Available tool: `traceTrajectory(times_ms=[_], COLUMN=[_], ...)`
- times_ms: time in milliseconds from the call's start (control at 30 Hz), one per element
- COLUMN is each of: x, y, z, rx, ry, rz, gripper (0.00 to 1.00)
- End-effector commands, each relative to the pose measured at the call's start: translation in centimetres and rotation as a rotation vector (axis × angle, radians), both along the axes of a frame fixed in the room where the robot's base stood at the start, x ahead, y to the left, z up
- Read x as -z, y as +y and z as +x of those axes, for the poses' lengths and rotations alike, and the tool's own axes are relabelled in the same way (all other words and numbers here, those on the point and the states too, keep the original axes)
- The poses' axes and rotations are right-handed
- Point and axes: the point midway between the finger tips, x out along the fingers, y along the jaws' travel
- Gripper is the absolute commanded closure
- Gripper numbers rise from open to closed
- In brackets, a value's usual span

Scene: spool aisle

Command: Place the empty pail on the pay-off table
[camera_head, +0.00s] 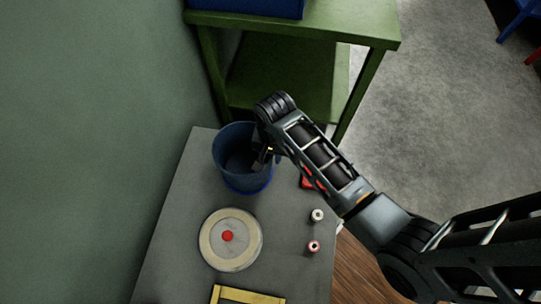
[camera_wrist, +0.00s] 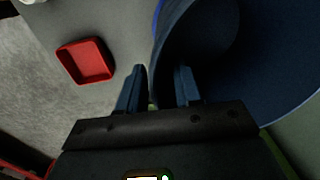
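A blue pail (camera_head: 229,177) stands upright at the back left of a grey-topped table (camera_head: 180,225). Its inside looks empty where it shows. My gripper (camera_head: 264,158) is at the right side of the pail's rim, with my arm hiding part of that side. In the wrist view the pail (camera_wrist: 245,75) fills the upper right. My two fingers (camera_wrist: 159,88) are apart there, with the near edge of the pail's wall seeming to lie between them. I see no clear contact. No label shows which table is the pay-off table.
The grey table also holds a round disc with a red centre (camera_head: 213,247), two small spools (camera_head: 316,215), a yellow frame (camera_head: 250,296) and a red tray (camera_wrist: 86,62). A green shelved bench (camera_head: 340,22) bearing a blue bin (camera_head: 250,7) stands behind. A green wall (camera_head: 80,130) is at left.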

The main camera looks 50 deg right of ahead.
Motion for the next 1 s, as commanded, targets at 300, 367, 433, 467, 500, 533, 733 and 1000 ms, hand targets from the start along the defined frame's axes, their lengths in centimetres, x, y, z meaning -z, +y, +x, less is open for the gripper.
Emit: traceTrajectory(times_ms=[300, 367, 433, 467, 500, 533, 733, 1000], x=[-6.7, -7.6, -8.6, -8.9, -9.3, -9.5, -10.2, -9.5], y=[-0.1, -0.2, -0.2, -0.2, -0.2, -0.2, -0.2, 0.4], z=[-0.1, -0.2, -0.2, -0.2, -0.3, -0.3, -0.3, -1.0], rx=[-0.001, -0.001, -0.001, -0.001, -0.001, -0.001, -0.001, -0.022], ry=[-0.004, -0.003, -0.003, -0.001, -0.001, -0.001, 0.000, -0.027], rz=[0.000, -0.001, -0.001, 0.000, 0.000, 0.000, 0.000, 0.001], gripper=[0.66, 0.66, 0.66, 0.66, 0.66, 0.66, 0.66, 0.66])
